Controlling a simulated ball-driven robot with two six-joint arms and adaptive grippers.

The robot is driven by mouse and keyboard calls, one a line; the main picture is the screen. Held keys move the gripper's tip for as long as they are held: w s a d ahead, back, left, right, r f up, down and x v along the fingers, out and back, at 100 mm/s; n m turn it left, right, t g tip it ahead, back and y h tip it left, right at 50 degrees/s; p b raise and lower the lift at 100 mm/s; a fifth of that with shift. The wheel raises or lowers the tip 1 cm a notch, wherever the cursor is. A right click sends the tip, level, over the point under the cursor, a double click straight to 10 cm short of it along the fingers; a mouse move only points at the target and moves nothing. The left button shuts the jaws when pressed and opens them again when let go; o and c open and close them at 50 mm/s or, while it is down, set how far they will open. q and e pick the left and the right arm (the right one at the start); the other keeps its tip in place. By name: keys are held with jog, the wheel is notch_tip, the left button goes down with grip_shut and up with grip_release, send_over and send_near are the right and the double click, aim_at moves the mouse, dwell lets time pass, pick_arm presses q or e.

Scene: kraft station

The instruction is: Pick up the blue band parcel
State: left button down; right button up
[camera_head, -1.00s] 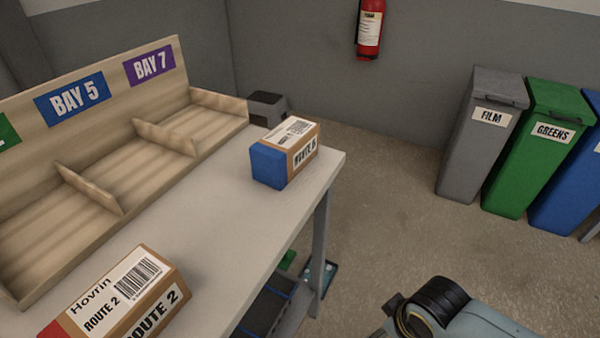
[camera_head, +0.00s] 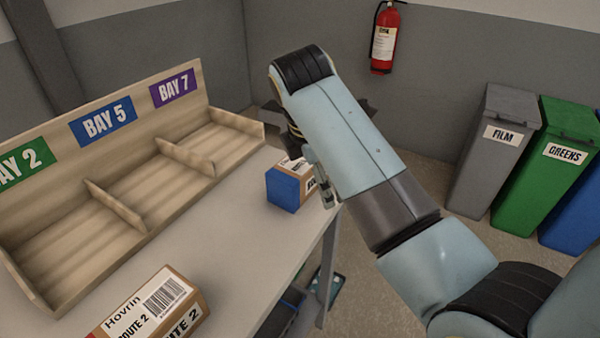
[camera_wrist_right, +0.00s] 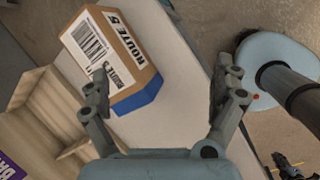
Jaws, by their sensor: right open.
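The blue band parcel (camera_head: 284,189) is a brown box with a blue end, near the far right corner of the table. It also shows in the right wrist view (camera_wrist_right: 112,50), with its white ROUTE label and barcode up. My right gripper (camera_wrist_right: 160,84) is open and empty. In the wrist view its left finger overlaps the parcel's edge, its right finger is over the table edge, and the parcel lies mostly ahead and left of the jaws. In the head view my right arm hides the parcel's right part and most of the gripper. I cannot tell whether they touch.
A wooden bay rack (camera_head: 115,205) runs along the table's (camera_head: 235,235) left side. A ROUTE 2 parcel (camera_head: 160,305) lies at the near end. Bins (camera_head: 492,150) and a fire extinguisher (camera_head: 384,38) are beyond the table. The tabletop between the parcels is clear.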

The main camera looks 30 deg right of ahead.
aim_at(299, 161)
jog(key=w+a+r+n, duration=0.1)
jog(key=w+n, duration=0.1)
jog(key=w+a+r+n, duration=0.1)
jog(key=w+r+n, duration=0.1)
jog(key=w, duration=0.1)
jog(key=w+r+n, duration=0.2)
jog(key=shift+w+a+h, duration=0.3)
jog(key=shift+w+a, duration=0.05)
jog(key=shift+a, duration=0.05)
jog(key=x, duration=0.5)
jog(key=shift+d+f, duration=0.1)
jog(key=x, duration=0.5)
jog(key=shift+s+f, duration=0.2)
jog(key=shift+s, duration=0.15)
jog(key=shift+r, duration=0.1)
jog(key=c, duration=1.5)
jog(key=shift+c, duration=0.2)
